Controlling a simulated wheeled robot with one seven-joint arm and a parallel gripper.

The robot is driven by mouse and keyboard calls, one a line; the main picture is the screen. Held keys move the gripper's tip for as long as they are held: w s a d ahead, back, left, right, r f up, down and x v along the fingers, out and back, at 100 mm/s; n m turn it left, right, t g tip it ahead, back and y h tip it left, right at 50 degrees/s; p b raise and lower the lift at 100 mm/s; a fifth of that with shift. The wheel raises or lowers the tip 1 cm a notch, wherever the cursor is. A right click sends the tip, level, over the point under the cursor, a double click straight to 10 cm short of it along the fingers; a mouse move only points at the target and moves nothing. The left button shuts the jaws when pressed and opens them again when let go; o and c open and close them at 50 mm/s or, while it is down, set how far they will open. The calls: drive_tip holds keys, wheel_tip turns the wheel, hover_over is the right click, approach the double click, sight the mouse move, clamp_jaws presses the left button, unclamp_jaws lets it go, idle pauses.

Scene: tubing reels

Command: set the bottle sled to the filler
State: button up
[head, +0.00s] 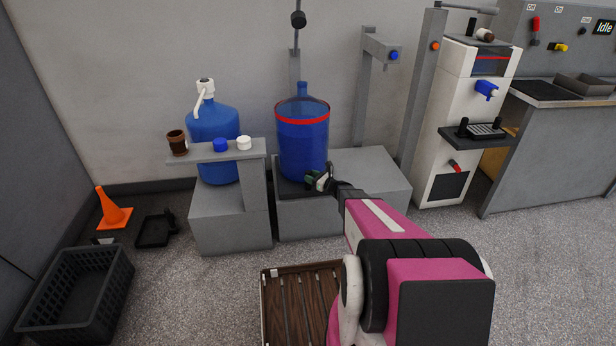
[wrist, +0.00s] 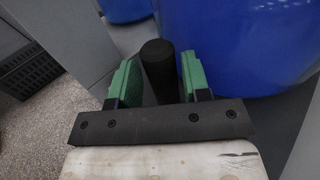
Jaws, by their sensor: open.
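A large blue bottle (head: 303,145) with a red band near its top stands upright on a dark sled (head: 287,188) on the middle grey plinth. It also fills the upper right of the wrist view (wrist: 235,45). My gripper (head: 319,179) is at the bottle's lower front right. In the wrist view its green fingers (wrist: 160,82) are open on either side of an upright black post (wrist: 158,65), with gaps visible. The post's base is hidden. A grey stand with a blue nozzle (head: 393,55) rises behind the plinth's right part; I cannot tell whether it is the filler.
Another blue bottle with a white pump (head: 212,122) stands on the left plinth, behind a small shelf (head: 216,152) holding a brown cup and caps. A white machine (head: 452,120) stands right. The plinth top right of the bottle (head: 372,178) looks clear.

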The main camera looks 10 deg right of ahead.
drive_tip(key=shift+x, duration=1.15)
clamp_jaws()
drive_tip(key=d, duration=4)
drive_tip(key=shift+d, duration=0.2)
unclamp_jaws()
drive_tip(key=shift+d, duration=0.15)
drive_tip(key=v, duration=1.1)
